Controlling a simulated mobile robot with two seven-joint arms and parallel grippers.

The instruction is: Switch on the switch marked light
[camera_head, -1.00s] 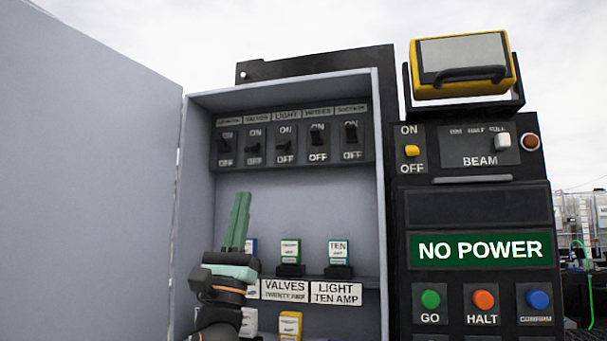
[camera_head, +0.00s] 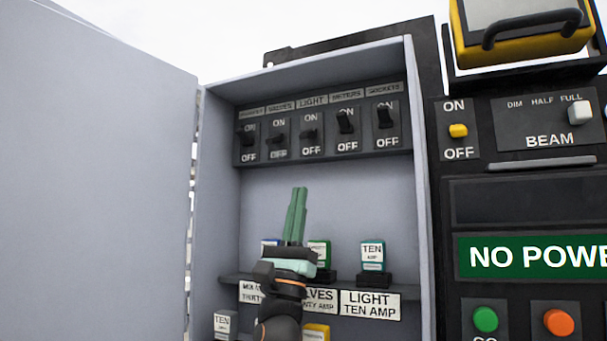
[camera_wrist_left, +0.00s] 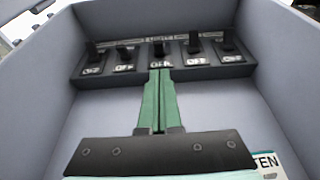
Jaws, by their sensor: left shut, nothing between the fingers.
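The switch marked LIGHT (camera_head: 309,133) is the middle one in a row of black toggle switches at the top of the grey open cabinet. Its lever (camera_wrist_left: 158,49) also shows in the left wrist view, straight beyond the fingertips. ON is printed above each lever and OFF below. My left gripper (camera_head: 299,190) is shut and empty, its green fingers pointing up, below the switch row. In the left wrist view the closed fingertips (camera_wrist_left: 160,72) appear just under the middle switch's OFF label; whether they touch the panel I cannot tell. My right gripper is not in view.
The cabinet door (camera_head: 95,170) stands open on the left. A shelf (camera_head: 405,282) below holds several fuse blocks, including a TEN AMP one (camera_head: 372,254) above a LIGHT label. On the right, a black console shows a green NO POWER sign (camera_head: 530,255).

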